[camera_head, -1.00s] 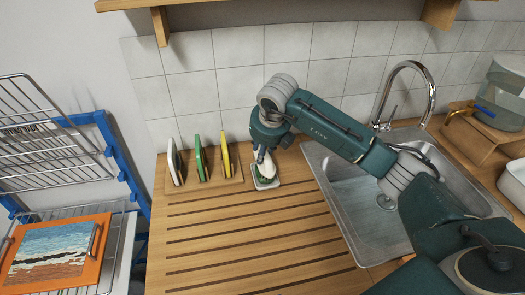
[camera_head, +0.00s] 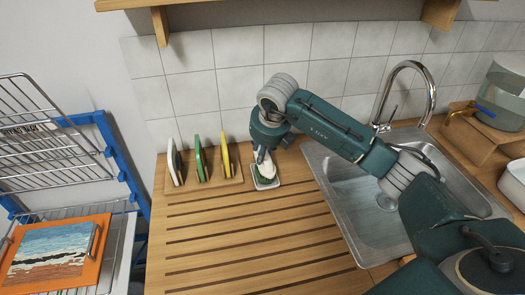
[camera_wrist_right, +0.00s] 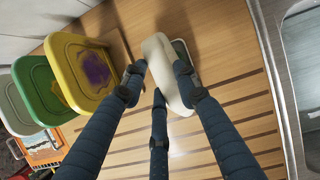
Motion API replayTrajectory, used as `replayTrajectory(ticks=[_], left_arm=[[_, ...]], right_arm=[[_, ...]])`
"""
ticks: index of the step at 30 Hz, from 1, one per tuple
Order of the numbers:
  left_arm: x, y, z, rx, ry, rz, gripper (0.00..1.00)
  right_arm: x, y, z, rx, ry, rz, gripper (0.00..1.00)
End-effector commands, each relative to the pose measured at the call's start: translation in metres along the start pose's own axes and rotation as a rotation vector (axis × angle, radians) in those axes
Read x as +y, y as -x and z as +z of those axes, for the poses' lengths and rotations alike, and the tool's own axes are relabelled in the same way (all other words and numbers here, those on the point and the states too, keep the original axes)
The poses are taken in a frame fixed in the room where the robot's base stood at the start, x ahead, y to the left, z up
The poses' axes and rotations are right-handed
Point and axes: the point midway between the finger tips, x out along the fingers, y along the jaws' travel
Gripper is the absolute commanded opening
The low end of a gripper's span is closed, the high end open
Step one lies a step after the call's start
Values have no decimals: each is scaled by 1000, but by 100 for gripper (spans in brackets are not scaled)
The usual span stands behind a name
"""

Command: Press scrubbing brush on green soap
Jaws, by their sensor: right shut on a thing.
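My right gripper (camera_head: 261,152) is shut on a white scrubbing brush (camera_head: 265,168), and its fingers close around the brush in the right wrist view (camera_wrist_right: 165,72). The green soap (camera_head: 266,180) lies in a small white dish (camera_head: 274,185) on the wooden counter. The brush is over the soap and hides part of it. I cannot tell whether the two touch. In the right wrist view the brush covers most of the dish (camera_wrist_right: 182,48). My left gripper is not in view.
A wooden rack (camera_head: 229,185) with white, green and yellow boards stands left of the dish. The sink (camera_head: 350,205) and tap (camera_head: 431,92) are to the right. The grooved counter (camera_head: 235,235) in front is clear. A wire rack (camera_head: 40,150) stands at far left.

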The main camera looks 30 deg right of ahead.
Motion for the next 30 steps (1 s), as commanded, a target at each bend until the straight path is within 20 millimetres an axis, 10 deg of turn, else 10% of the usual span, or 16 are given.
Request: replayTrajectory(ticks=[30], left_arm=[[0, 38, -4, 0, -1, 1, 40]], right_arm=[[1, 65, 27, 1, 0, 0, 9]])
